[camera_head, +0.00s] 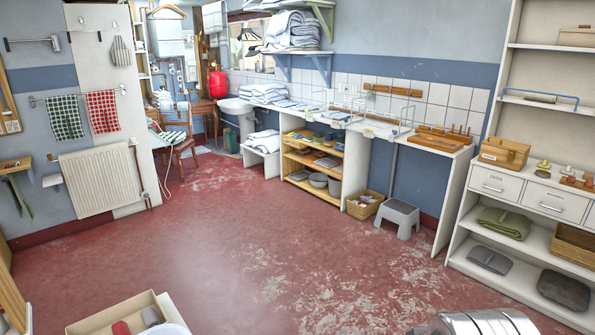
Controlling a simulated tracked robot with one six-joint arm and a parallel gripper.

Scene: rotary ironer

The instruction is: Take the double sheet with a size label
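Folded white linen lies in several places at the back of the room. One stack is on the wall shelf (292,30), another linen stack (262,92) is on the left part of the counter, and a smaller linen stack (263,140) is on the low white stand below. Flat white pieces (300,106) lie along the counter. I cannot tell which of these is a double sheet, and no size label is readable at this distance. My gripper does not show in this view.
The red floor (210,230) is mostly clear. A grey step stool (398,216) and a wicker basket (365,205) stand before the counter. White shelving (453,205) stands right. An open box (120,312) is at bottom left; a silvery ribbed object (485,323) is at bottom right.

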